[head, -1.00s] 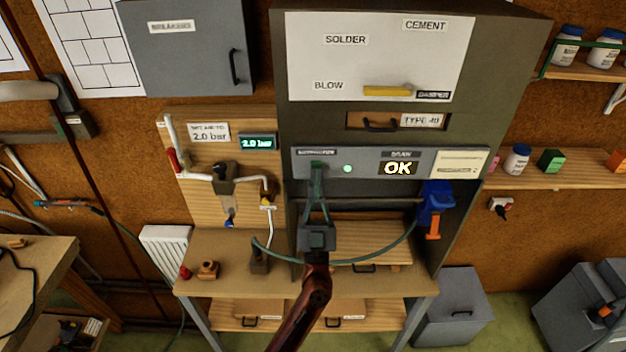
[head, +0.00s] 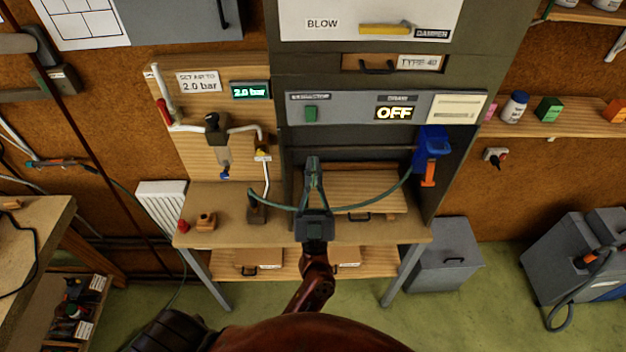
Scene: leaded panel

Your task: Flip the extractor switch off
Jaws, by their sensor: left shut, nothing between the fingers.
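The extractor switch is a green rocker (head: 310,114) on the grey control panel (head: 350,116) of the cabinet, under a small dark label I cannot read. The display (head: 394,113) to its right reads OFF. The green lamp that shone beside the switch is not lit. My left gripper (head: 313,162) is shut and empty, pointing up and away in front of the cabinet opening. It appears below the switch and apart from it. My right gripper is out of view.
A green hose (head: 350,207) runs behind my gripper to a blue and orange torch (head: 431,150) at the right. A wooden bench (head: 215,238) lies below. A yellow damper handle (head: 386,29) is above, and a grey bin (head: 447,255) stands at right.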

